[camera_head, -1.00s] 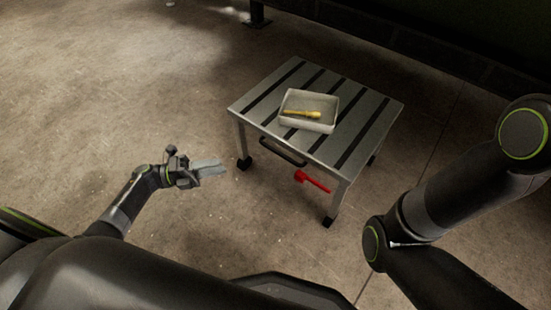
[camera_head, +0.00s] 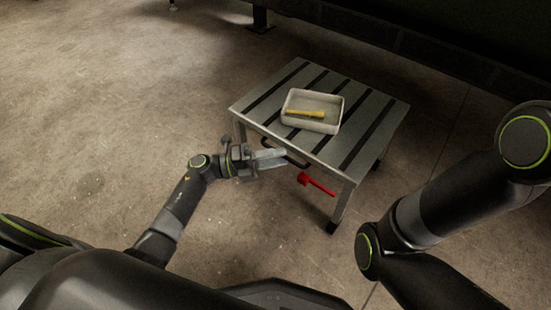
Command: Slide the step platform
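The step platform (camera_head: 352,90) is a low grey metal table with dark strips across its top. It stands on the concrete floor at centre right. A dark bar handle (camera_head: 297,162) runs along its near edge. My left gripper (camera_head: 276,156) is at that near edge, its fingers pointing right and overlapping the left part of the handle. I cannot tell whether the fingers touch or enclose the handle. A red lever (camera_head: 317,184) sticks out below the handle by the near right leg. My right arm shows at the right, but its gripper is outside the picture.
A white tray (camera_head: 334,124) holding a yellow tool (camera_head: 305,114) sits on the platform top. A dark wall (camera_head: 400,38) with a ledge runs behind the platform. The floor (camera_head: 110,110) to the left is clear.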

